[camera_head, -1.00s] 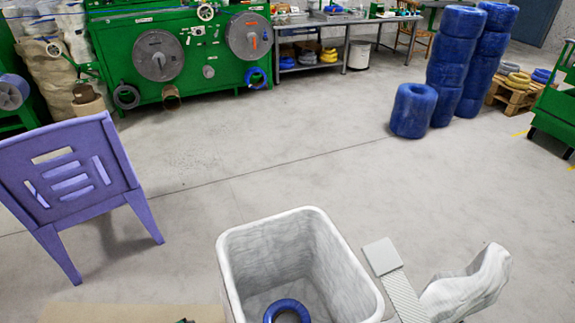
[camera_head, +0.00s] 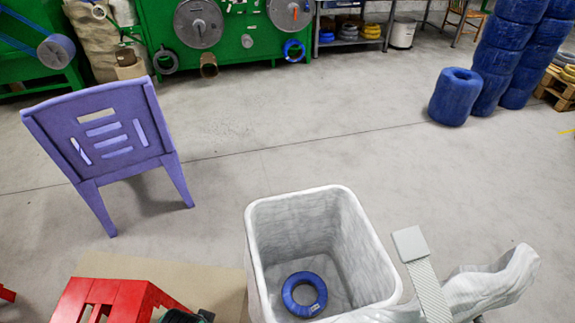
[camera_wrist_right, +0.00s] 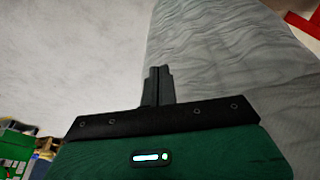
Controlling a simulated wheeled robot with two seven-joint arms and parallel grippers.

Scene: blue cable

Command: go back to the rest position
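The blue cable coil (camera_head: 304,294) lies flat on the floor of a tall white bin (camera_head: 385,262) in the head view. No gripper touches the coil. In the right wrist view, my right gripper (camera_wrist_right: 158,72) has its two dark fingers together, with nothing seen between them. A pale, wrinkled surface fills much of the view beyond it. A dark green and black part shows at the bottom edge of the head view, left of the bin; I cannot tell which arm it belongs to. My left gripper's fingers are not seen.
A purple chair (camera_head: 104,141) stands at the left. A red stool-like object (camera_head: 118,297) is at the lower left. A grey strip and white crumpled sheet (camera_head: 492,284) are right of the bin. Stacked blue coils (camera_head: 455,97) stand at the back right. The mid floor is clear.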

